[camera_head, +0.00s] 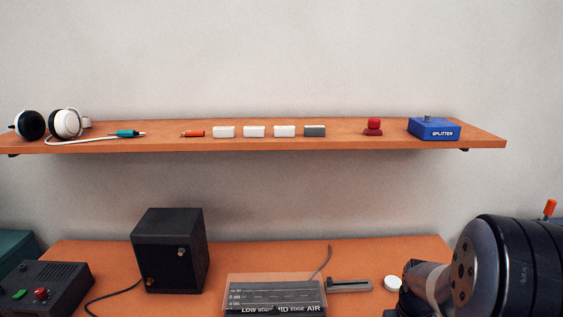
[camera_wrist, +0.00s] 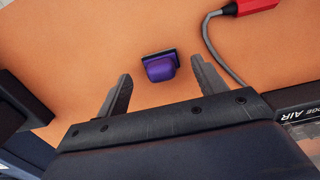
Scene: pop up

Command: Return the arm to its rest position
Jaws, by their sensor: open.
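My gripper (camera_wrist: 160,88) shows in the wrist view with its two dark fingers spread apart. It is open and nothing is between the fingertips. A purple block-like piece with a dark base (camera_wrist: 160,67) sits on the orange surface just beyond the fingers, apart from them. In the head view part of my arm shows at the lower right, and my gripper is out of sight there.
The wooden shelf (camera_head: 350,142) holds headphones (camera_head: 66,123), several small blocks, a red piece (camera_head: 373,127) and a blue splitter box (camera_head: 434,129). Below, a black box (camera_head: 168,250), a labelled panel (camera_head: 275,293) and a control box (camera_head: 42,287) stand on the lower surface. A red connector (camera_wrist: 250,6) has a grey cable.

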